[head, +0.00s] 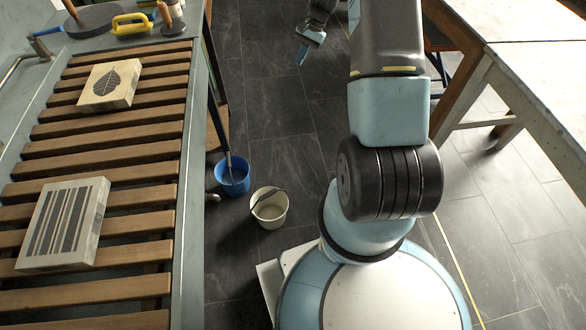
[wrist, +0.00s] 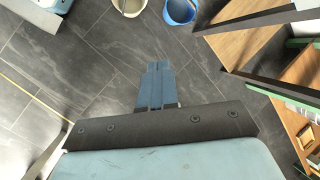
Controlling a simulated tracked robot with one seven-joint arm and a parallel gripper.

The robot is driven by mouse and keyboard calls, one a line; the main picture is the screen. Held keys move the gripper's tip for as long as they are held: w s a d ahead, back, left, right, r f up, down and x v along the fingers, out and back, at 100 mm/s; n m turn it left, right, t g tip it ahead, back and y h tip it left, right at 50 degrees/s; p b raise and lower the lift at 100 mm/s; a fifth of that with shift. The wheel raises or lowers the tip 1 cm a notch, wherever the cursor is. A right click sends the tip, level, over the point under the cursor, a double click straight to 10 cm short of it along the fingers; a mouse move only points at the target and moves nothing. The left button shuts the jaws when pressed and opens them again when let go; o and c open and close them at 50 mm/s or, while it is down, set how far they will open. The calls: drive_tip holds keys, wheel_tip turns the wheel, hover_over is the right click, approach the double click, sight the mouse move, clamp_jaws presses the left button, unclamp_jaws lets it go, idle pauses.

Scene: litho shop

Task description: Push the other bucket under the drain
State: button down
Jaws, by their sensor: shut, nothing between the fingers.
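The blue bucket (head: 232,190) stands on the floor beside the slatted table, with the lower end of a dark drain pipe (head: 224,138) over or in its mouth. The cream bucket (head: 270,220) stands to its right and nearer me, with a dark handle across its rim. Both buckets are upright. In the wrist view the cream bucket (wrist: 131,9) and the blue bucket (wrist: 180,12) are cut off by the top edge. My gripper (head: 302,57) is shut and empty, well beyond the buckets and apart from both. Its blue fingers (wrist: 157,66) lie together in the wrist view.
The slatted table (head: 110,150) on the left carries two printing stones (head: 110,84) (head: 64,222). Pale tables (head: 535,75) stand on the right. Dark tiled floor (head: 285,150) is clear between the buckets and my gripper. A wooden shelf (wrist: 268,40) stands right in the wrist view.

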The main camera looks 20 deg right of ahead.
drive_tip(key=s+d+f+m+g+y, duration=0.1)
drive_tip(key=s+d+f+m, duration=0.15)
drive_tip(key=f, duration=1.65)
drive_tip(key=s+d+f+m+y, duration=0.1)
drive_tip(key=s+f+m+y, duration=0.2)
drive_tip(key=f, duration=1.6)
drive_tip(key=s+a+f+m, duration=0.2)
drive_tip(key=s+f, duration=0.7)
drive_tip(key=f, duration=0.4)
drive_tip(key=a+r+x, duration=0.2)
drive_tip(key=x, duration=1.1)
drive_tip(key=shift+s, duration=0.25)
